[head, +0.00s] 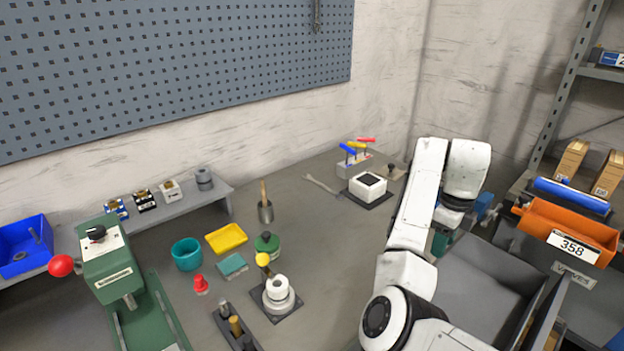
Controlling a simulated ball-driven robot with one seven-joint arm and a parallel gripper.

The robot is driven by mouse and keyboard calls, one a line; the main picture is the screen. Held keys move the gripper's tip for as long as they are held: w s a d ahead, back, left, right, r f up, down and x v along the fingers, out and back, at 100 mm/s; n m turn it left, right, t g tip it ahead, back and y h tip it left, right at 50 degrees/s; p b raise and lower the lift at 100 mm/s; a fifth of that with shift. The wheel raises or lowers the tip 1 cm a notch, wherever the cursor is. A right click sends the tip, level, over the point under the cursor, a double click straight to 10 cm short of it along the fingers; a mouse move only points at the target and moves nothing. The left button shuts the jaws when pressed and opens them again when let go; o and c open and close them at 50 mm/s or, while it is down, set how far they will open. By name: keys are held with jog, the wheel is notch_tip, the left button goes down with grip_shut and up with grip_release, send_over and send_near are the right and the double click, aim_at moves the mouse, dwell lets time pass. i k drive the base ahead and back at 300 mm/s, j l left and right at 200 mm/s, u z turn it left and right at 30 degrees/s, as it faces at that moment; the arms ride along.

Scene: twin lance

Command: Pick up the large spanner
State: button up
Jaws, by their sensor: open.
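A grey metal spanner (322,185) lies flat on the bench toward the back, left of a white block with a dark top. Another spanner (317,14) hangs on the pegboard at the top, cut off by the picture edge. I cannot tell for certain which is the large one. My white arm rises at the right of the picture and folds over to a downward link, well right of the lying spanner. My gripper's fingers do not show. Nothing is seen touching the lying spanner.
The white block (368,186) and a screwdriver rack (354,163) stand close right of the lying spanner. An orange bin (566,232) is far right. Bench around the spanner's left is clear.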

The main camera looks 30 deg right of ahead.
aim_at(309, 177)
jog(key=i, duration=1.7)
